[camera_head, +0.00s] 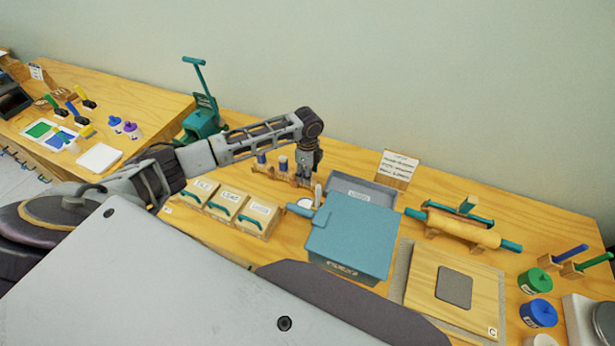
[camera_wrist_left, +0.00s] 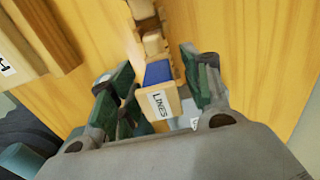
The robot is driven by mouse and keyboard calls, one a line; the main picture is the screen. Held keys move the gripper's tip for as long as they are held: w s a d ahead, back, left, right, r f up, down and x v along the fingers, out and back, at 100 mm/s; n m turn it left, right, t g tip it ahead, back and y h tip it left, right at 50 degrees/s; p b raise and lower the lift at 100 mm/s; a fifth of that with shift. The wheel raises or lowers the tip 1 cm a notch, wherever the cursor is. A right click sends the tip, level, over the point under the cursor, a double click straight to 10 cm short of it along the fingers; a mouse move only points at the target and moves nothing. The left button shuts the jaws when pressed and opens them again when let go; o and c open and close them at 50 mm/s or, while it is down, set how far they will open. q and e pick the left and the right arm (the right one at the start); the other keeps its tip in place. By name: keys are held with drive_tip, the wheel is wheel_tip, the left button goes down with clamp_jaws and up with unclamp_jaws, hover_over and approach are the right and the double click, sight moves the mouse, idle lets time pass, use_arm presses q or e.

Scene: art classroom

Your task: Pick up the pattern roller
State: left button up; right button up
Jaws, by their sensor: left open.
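My left gripper (camera_head: 304,176) points down at the back of the table, over the right end of a small wooden rack (camera_head: 268,172). In the left wrist view my left gripper (camera_wrist_left: 155,72) is open. A wooden piece with a blue top and a label reading "LINES" (camera_wrist_left: 160,103) shows between its fingers; I cannot tell if they touch it. This may be the pattern roller or its holder. My right gripper is not in view.
Labelled wooden boxes (camera_head: 228,204) stand in front of the rack. A blue-grey lidded box (camera_head: 352,238) stands to the right, then a rolling pin (camera_head: 460,227) and a wooden board (camera_head: 425,286). A sign (camera_head: 397,167) stands at the back.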

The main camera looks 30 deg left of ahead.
use_arm(q)
clamp_jaws()
idle(0.4)
drive_tip(key=shift+r, duration=0.15)
drive_tip(key=shift+r+b, duration=0.5)
drive_tip(key=shift+r, duration=4.45)
